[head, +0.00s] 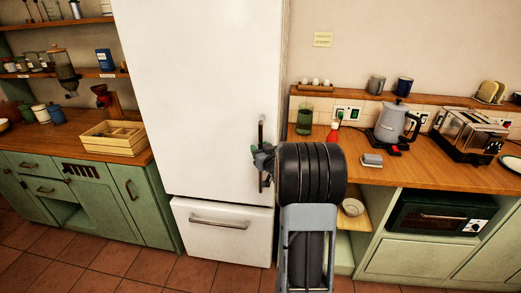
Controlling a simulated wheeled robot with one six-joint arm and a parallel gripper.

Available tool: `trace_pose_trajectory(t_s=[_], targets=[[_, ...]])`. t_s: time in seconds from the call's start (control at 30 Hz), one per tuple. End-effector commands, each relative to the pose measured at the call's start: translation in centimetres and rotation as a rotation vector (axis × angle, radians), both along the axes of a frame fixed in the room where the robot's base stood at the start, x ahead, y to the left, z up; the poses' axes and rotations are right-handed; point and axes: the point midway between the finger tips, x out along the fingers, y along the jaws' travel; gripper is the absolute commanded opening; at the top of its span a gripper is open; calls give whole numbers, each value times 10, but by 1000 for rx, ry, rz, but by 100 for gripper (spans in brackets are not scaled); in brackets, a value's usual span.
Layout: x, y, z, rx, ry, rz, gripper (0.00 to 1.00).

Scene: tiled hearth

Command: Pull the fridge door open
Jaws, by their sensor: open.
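The white fridge (205,85) stands in the middle of the head view with its tall upper door closed. A vertical metal handle (261,133) is on the door's right side. My gripper (262,162) is open at the lower part of this handle, its fingers overlapping it in the picture. Part of the handle is hidden behind the gripper, and I cannot tell whether they touch. Below is the closed freezer drawer (222,238) with a horizontal handle (218,223).
Left are green cabinets (100,190) under a wooden counter with a wooden tray (113,138). Tiled floor (105,265) in front of the fridge is clear.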

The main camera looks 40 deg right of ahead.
Motion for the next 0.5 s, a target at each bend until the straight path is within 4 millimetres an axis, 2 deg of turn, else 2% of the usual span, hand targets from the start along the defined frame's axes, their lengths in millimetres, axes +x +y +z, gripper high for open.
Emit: trace_pose_trajectory(t_s=[0.03,0.5], targets=[[0,0,0,0,0,0,43],[0,0,0,0,0,0,0]])
